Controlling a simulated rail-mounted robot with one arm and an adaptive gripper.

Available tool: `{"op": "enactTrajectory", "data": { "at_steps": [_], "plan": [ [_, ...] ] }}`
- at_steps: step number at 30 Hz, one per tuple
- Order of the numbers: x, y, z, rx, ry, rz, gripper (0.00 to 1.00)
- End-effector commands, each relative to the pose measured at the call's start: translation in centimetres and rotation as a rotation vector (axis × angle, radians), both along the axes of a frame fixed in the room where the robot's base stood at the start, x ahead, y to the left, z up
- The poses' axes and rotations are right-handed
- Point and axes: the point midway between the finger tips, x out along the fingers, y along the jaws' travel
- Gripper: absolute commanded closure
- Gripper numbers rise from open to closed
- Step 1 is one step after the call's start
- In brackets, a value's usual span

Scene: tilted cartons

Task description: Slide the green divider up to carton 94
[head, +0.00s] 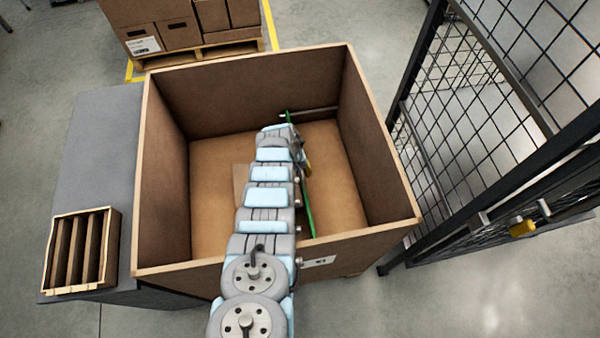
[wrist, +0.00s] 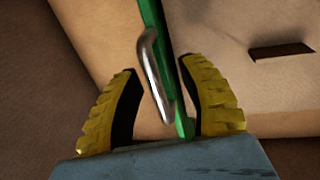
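The green divider (head: 308,207) shows in the head view as a thin upright green edge inside the large brown bin, right of my arm. In the wrist view the green divider (wrist: 154,14) runs down between my fingers, with a metal handle (wrist: 152,62) on it. My gripper (wrist: 162,82) has its yellow fingers apart on either side of the handle, with gaps showing; it is open. A light carton surface (wrist: 235,45) with a dark slot lies right of the divider. No number is readable, so I cannot tell which is carton 94.
The bin's walls (head: 172,200) surround my arm closely. Bare bin floor (head: 335,185) shows on the right. A grey table (head: 98,150) with a slotted wooden box (head: 83,250) stands left. A black mesh fence (head: 480,130) stands right. Stacked cartons (head: 180,32) stand behind.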

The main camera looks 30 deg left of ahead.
Motion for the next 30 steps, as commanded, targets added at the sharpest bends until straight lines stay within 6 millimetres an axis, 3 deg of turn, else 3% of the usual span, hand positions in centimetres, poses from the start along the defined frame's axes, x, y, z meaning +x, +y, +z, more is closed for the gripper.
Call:
{"op": "enactTrajectory", "data": {
  "at_steps": [30],
  "plan": [
    [-0.3, 0.3, 2.5, 0.0, -0.002, -0.001, 0.59]
  ]
}}
